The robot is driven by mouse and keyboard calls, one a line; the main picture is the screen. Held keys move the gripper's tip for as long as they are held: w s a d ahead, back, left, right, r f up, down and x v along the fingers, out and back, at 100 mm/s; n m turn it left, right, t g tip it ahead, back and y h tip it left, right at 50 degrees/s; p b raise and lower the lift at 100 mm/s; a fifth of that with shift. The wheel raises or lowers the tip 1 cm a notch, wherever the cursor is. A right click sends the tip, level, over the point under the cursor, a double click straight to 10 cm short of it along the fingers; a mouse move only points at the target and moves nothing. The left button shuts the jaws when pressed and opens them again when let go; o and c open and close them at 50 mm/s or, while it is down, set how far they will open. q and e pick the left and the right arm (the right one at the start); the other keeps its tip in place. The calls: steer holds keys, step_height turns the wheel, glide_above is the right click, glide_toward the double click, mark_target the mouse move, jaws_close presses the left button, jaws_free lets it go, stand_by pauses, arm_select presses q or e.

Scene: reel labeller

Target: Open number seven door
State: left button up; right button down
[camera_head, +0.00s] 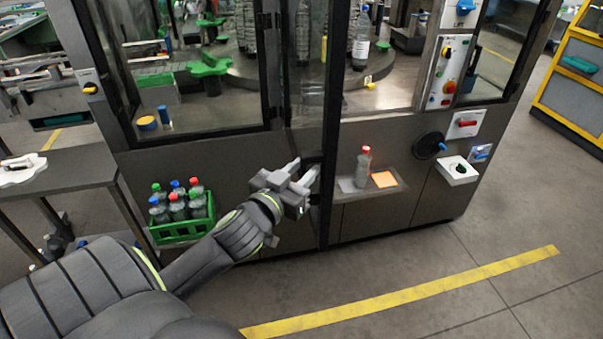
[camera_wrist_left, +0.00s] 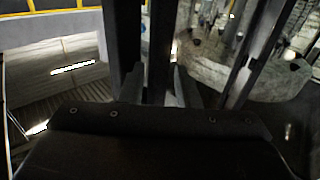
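The machine has a large dark-framed glass door (camera_head: 200,133) on its left front. A narrower glazed section beside it ends at a dark upright edge (camera_head: 331,110). I can read no number seven on any door, and I cannot tell whether one stands ajar. My left gripper (camera_head: 304,172) is at this upright, low on the machine front. Its fingers are apart. In the left wrist view a dark vertical bar (camera_wrist_left: 161,50) stands between the fingers of my left gripper (camera_wrist_left: 160,88). I cannot tell whether they touch it. My right gripper is out of view.
A small shelf (camera_head: 394,187) holds a red-capped bottle (camera_head: 363,166) and an orange pad (camera_head: 384,179). A control panel (camera_head: 449,72) is farther right. The floor around a yellow line (camera_head: 410,292) is clear.

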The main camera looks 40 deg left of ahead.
arm_select(q)
steer(key=shift+w+a+f, duration=0.1)
steer(key=shift+a+f, duration=0.05)
steer(key=shift+f, duration=0.05)
steer(key=shift+s+d+f, duration=0.1)
steer(key=shift+s+d, duration=0.1)
steer(key=shift+s, duration=0.2)
steer(key=s+d+p, duration=0.1)
steer(key=s+p, duration=0.1)
steer(key=s, duration=0.9)
steer(key=shift+s, duration=0.15)
steer(key=shift+d, duration=0.1)
